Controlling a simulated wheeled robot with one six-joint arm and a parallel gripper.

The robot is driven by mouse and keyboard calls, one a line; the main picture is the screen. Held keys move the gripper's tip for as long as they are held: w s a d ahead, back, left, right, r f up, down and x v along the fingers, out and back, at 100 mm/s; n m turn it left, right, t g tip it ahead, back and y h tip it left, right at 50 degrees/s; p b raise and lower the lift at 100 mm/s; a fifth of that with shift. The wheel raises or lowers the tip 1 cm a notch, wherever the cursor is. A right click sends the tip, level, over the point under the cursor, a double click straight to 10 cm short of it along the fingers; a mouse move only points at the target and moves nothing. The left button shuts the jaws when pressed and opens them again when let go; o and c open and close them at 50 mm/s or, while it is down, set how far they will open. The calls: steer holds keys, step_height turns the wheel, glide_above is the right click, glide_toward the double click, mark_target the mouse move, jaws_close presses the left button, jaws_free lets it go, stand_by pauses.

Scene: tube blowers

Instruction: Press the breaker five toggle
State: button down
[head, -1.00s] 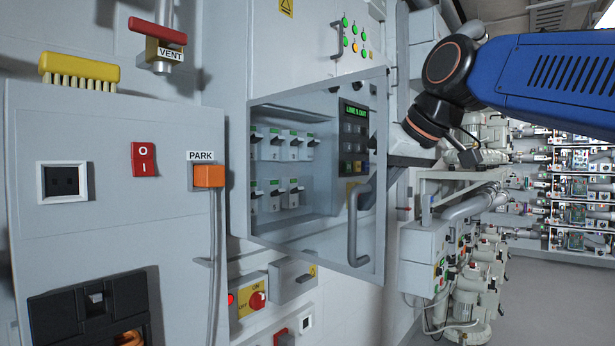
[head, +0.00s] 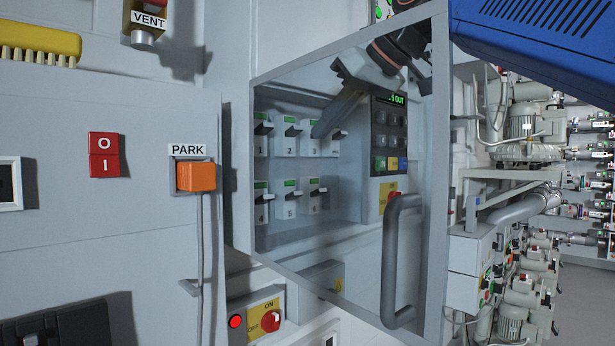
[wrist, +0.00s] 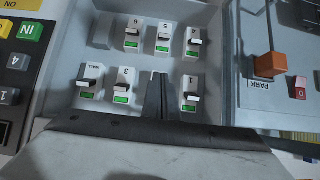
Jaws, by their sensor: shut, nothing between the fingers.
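The breaker numbered five (head: 290,206) is in the middle of the lower row in the cabinet, seen through the clear door in the head view. It also shows in the wrist view (wrist: 164,36), upside down in the far row between six and four, with its toggle jutting out. My gripper (head: 318,132) is shut and empty, in front of the upper row near breaker three. In the wrist view, my gripper's fingers (wrist: 158,76) point at the breakers between three and one, and they hide breaker two. I see no contact with breaker five's toggle.
The glazed cabinet door (head: 440,190) with its grey handle (head: 391,262) stands open between the head camera and the breakers. A keypad panel (head: 389,135) is right of the breakers. An orange PARK plug (head: 195,177) is left of the cabinet.

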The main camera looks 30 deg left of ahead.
steer(key=x, duration=1)
steer(key=shift+f, duration=0.1)
steer(key=shift+s+d+f, duration=0.1)
steer(key=shift+d+f, duration=0.15)
steer(key=shift+f, duration=0.35)
steer(key=shift+s+d+f, duration=0.1)
steer(key=shift+d+f, duration=0.2)
steer(key=shift+f, duration=0.3)
steer(key=shift+d+f, duration=0.25)
steer(key=shift+f, duration=0.3)
steer(key=shift+s+d+f+y, duration=0.1)
steer(key=shift+d+f+y, duration=0.2)
steer(key=shift+y, duration=0.4)
steer(key=shift+s+d+f+t+y, duration=0.1)
steer(key=shift+d+f+t+y, duration=0.15)
steer(key=shift+f+y, duration=0.15)
steer(key=shift+s+d+f+t+y, duration=0.15)
steer(key=shift+d+f+y, duration=0.15)
steer(key=shift+f, duration=0.2)
steer(key=shift+w+r, duration=0.1)
steer(key=shift+r, duration=0.05)
steer(key=shift+r, duration=0.65)
